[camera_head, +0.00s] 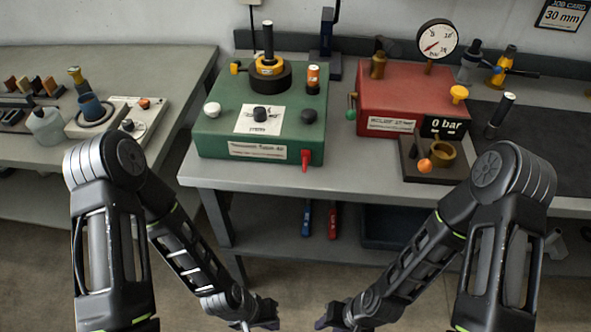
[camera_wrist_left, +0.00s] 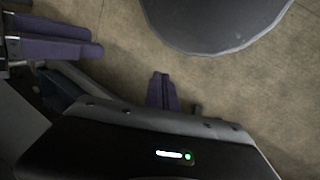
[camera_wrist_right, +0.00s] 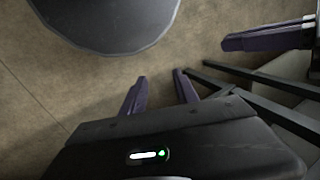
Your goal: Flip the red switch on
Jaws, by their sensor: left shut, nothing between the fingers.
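The red switch (camera_head: 306,158) is a small red lever at the front right edge of the green box (camera_head: 213,147), pointing down. The box stands on the grey bench. My left gripper (camera_head: 272,323) is low at the bottom edge of the head view, below and in front of the bench, well apart from the switch. In the left wrist view its purple fingers (camera_wrist_left: 163,88) are together with nothing between them. My right gripper (camera_head: 324,321) is beside it at the same height. In the right wrist view its fingers (camera_wrist_right: 160,88) are spread and empty.
The green box's top carries a black post with a yellow collar (camera_head: 269,64), knobs and an orange-topped cylinder (camera_head: 313,78). A red box (camera_head: 385,98) with a pressure gauge (camera_head: 437,40) stands to the right. A side bench (camera_head: 180,75) is at left. The bench front is clear.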

